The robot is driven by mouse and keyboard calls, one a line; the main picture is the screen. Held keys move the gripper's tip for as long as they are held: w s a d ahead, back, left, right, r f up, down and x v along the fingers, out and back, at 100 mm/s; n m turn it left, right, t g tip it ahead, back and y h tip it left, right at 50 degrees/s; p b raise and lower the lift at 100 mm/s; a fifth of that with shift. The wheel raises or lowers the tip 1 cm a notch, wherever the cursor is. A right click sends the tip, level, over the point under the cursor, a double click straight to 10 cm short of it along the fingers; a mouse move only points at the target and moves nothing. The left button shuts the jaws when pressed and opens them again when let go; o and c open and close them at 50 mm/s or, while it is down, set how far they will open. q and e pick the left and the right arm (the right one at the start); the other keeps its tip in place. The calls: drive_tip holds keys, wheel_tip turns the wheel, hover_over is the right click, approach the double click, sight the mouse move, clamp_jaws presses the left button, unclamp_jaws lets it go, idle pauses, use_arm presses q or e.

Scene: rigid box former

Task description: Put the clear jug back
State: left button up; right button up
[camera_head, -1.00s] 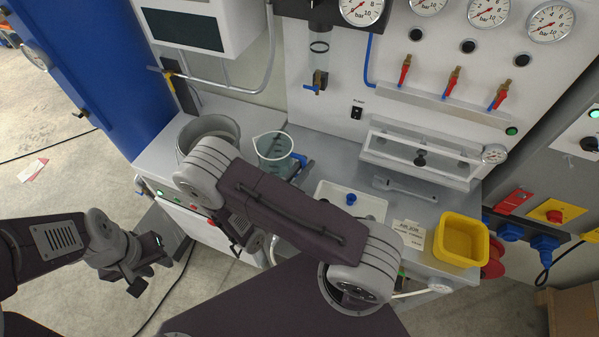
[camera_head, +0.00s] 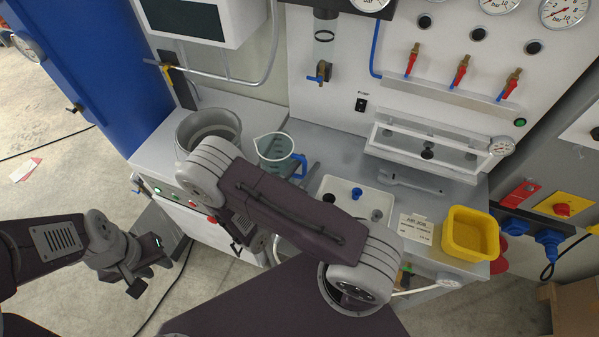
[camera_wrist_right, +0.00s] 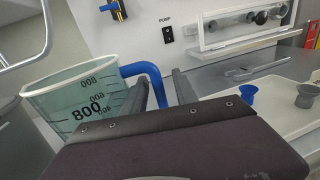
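The clear jug (camera_head: 272,147), bluish with dark volume marks and a blue handle, stands upright on the bench beside the grey pot. It also shows at the left of the right wrist view (camera_wrist_right: 85,100), where its bottom is hidden by my gripper body. My right gripper (camera_wrist_right: 161,80) is at the handle, its two fingers apart with the blue handle (camera_wrist_right: 150,72) seen between them; I see no clear grip. In the head view my right forearm hides most of that gripper. My left gripper (camera_head: 147,266) is open and empty, low at the left, away from the bench.
A grey round pot (camera_head: 208,124) stands left of the jug. A white tray (camera_head: 345,187) with small blue and grey parts, a wrench (camera_head: 412,182), a label card (camera_head: 416,228) and a yellow bin (camera_head: 470,247) lie to the right. The wall panel (camera_head: 335,115) rises behind.

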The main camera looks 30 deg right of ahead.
drive_tip(key=b+v, duration=0.2)
drive_tip(key=v, duration=1)
drive_tip(key=s+d+f+m+g+y, duration=0.3)
drive_tip(key=s+d+m+g+y, duration=0.2)
drive_tip(key=s+m+g+y, duration=0.6)
drive_tip(key=w+a+r+m+t+y, duration=0.2)
drive_tip(key=w+m+y, duration=0.3)
drive_tip(key=m, duration=0.8)
drive_tip(key=w+t, duration=0.1)
drive_tip(key=w, duration=0.2)
drive_tip(key=shift+r, duration=0.25)
drive_tip(key=shift+s, duration=0.1)
